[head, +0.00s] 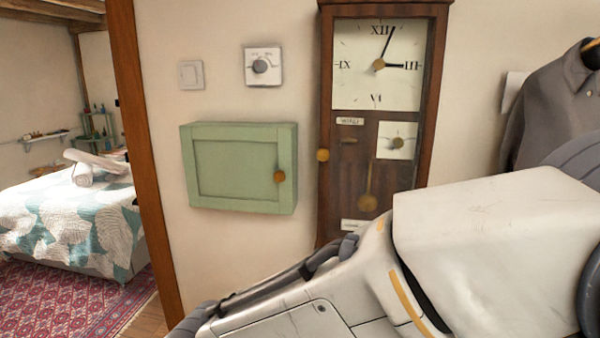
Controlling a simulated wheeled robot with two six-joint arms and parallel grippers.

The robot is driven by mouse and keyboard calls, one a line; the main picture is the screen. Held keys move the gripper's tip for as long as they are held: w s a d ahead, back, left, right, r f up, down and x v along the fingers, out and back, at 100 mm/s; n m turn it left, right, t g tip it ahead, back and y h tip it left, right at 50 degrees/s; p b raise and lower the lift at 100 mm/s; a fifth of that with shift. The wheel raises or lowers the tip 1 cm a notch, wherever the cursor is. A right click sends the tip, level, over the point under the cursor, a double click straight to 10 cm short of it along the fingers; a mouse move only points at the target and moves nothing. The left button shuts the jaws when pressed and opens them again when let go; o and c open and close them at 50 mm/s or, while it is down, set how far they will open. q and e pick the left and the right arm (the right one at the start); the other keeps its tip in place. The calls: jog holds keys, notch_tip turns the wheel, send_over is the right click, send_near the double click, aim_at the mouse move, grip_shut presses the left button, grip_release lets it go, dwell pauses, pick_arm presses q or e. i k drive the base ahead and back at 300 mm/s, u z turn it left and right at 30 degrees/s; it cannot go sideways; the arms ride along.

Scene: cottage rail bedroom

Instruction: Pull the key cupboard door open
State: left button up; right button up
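The green key cupboard (286,208) hangs on the cream wall, left of the tall clock. Its framed door (228,169) is shut. A round brass knob (279,177) sits on the right side of the door. A white arm of mine comes in from the lower right and crosses in front of the wall below the cupboard and the clock. No gripper fingers show in the head view, so I cannot see either gripper. Nothing touches the knob.
The wooden wall clock (327,110) has a brass knob (323,155) close to the cupboard's right. Above the cupboard are a light switch (191,75) and a dial thermostat (262,66). A wooden doorpost (146,150) stands left, with a bed (70,215) beyond. A grey jacket (553,110) hangs right.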

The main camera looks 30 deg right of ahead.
aim_at(229, 166)
jog(key=z, duration=0.8)
jog(key=i, duration=0.4)
jog(key=z, duration=0.05)
